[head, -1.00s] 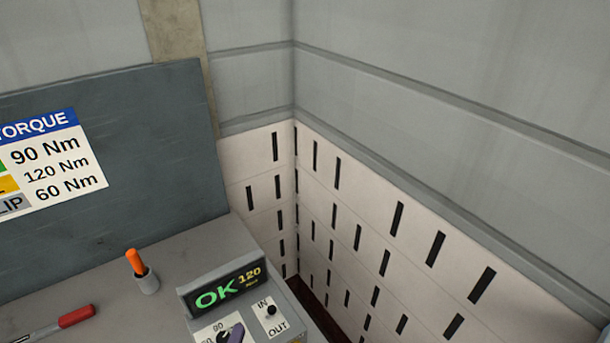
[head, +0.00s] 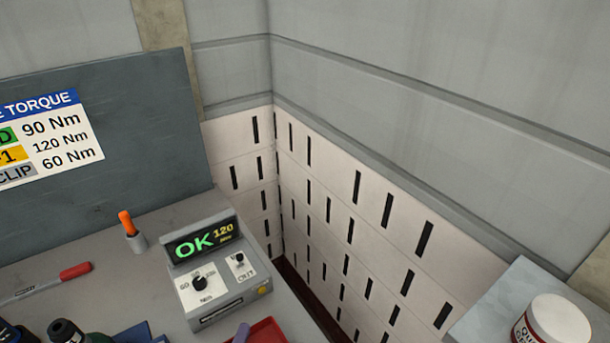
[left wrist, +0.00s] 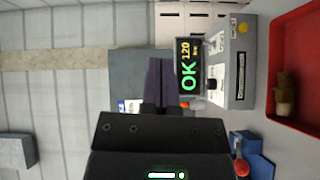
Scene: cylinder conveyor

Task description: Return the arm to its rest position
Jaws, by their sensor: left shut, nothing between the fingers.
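My left gripper (head: 242,333) shows only as a purple fingertip at the bottom edge of the head view, in front of the red tray. In the left wrist view the two purple fingers of the left gripper (left wrist: 161,82) lie together, shut and empty. Most of the left arm is out of the head view. My right gripper is in neither view.
A tester box (head: 215,275) with a lit OK 120 display stands on the grey bench (head: 110,262). A white jar (head: 552,322) stands at right.

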